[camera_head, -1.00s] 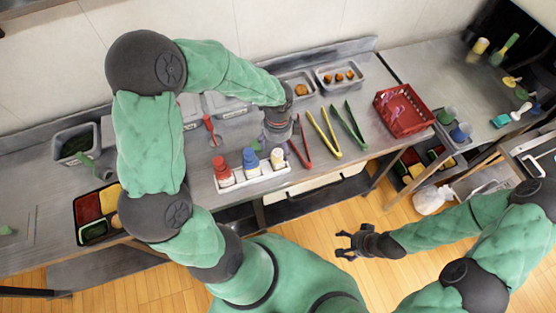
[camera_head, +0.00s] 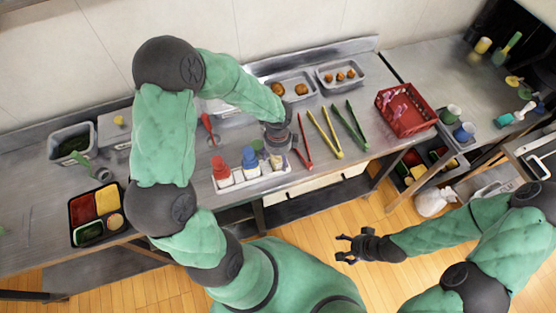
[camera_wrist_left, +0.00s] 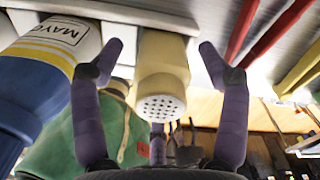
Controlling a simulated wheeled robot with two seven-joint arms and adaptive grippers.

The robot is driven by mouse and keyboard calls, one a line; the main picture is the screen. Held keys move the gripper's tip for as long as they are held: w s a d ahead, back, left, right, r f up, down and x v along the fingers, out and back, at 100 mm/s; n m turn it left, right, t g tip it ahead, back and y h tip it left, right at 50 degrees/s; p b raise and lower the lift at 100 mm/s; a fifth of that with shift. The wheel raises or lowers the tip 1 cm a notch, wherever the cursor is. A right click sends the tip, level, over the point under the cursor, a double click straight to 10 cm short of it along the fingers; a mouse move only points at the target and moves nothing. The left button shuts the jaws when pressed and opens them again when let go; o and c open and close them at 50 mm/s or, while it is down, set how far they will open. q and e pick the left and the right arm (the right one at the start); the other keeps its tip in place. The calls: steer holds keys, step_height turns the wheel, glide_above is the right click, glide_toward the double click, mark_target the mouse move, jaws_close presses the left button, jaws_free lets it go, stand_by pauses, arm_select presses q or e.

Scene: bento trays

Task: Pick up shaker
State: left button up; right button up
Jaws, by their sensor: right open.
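The shaker (camera_wrist_left: 160,85) is a pale yellow cylinder with a perforated end, in the middle of the left wrist view. It also shows in the head view (camera_head: 276,163) at the right end of a white caddy (camera_head: 252,184). My left gripper (camera_wrist_left: 162,55) is open, with one finger on each side of the shaker and visible gaps between. In the head view my left gripper (camera_head: 278,144) is just above and behind the shaker. My right gripper (camera_head: 345,248) is open and empty over the floor in front of the counter.
A red bottle (camera_head: 221,166) and a blue bottle (camera_head: 250,160) stand beside the shaker; the mayo bottle (camera_wrist_left: 45,65) is close to my left finger. Red tongs (camera_head: 304,145) and yellow tongs (camera_head: 324,135) lie right of the caddy. A red basket (camera_head: 405,112) sits further right.

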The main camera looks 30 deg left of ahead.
arm_select(q)
steer(key=c, duration=1)
steer(key=shift+o, duration=0.2)
steer(key=shift+r, duration=0.1)
